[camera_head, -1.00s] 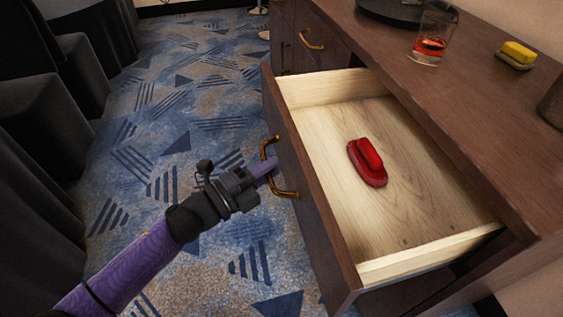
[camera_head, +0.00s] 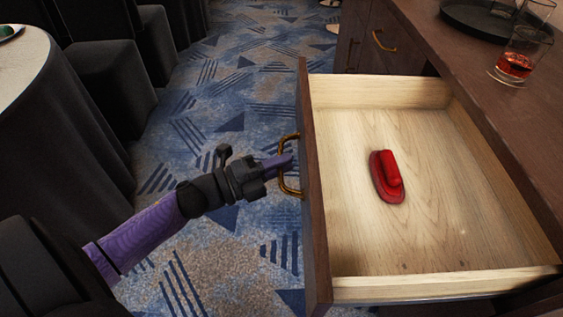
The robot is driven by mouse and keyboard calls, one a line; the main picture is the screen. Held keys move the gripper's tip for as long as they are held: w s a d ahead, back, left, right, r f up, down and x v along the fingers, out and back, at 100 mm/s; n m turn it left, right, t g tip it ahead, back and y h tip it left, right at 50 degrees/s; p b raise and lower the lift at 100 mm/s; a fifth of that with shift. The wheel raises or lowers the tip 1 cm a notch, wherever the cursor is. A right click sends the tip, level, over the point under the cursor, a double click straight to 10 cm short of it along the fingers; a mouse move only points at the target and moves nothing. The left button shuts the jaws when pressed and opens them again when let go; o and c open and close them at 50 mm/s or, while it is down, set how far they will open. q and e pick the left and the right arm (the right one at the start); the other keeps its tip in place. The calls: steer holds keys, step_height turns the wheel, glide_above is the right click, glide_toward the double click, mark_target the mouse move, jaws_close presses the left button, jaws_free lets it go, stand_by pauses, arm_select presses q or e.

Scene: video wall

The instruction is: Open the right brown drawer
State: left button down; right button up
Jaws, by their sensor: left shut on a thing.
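The brown drawer (camera_head: 312,215) is pulled well out of the cabinet (camera_head: 460,70), showing its pale wooden inside. A red object (camera_head: 387,177) with a flat base lies on the drawer floor. The brass handle (camera_head: 290,188) is on the drawer's front face. My left gripper (camera_head: 284,163) is shut on this handle, its purple fingers partly hidden by it. My right gripper is not in view.
A glass of red drink (camera_head: 516,62) and a dark round tray (camera_head: 490,20) stand on the cabinet top. Another closed drawer with a brass handle (camera_head: 384,42) is farther back. Patterned carpet (camera_head: 225,110) lies clear between.

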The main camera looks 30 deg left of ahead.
arm_select(q)
steer(key=c, duration=0.7)
jaws_free()
steer(key=shift+o, duration=0.2)
steer(key=p+v, duration=0.2)
steer(key=v, duration=0.8)
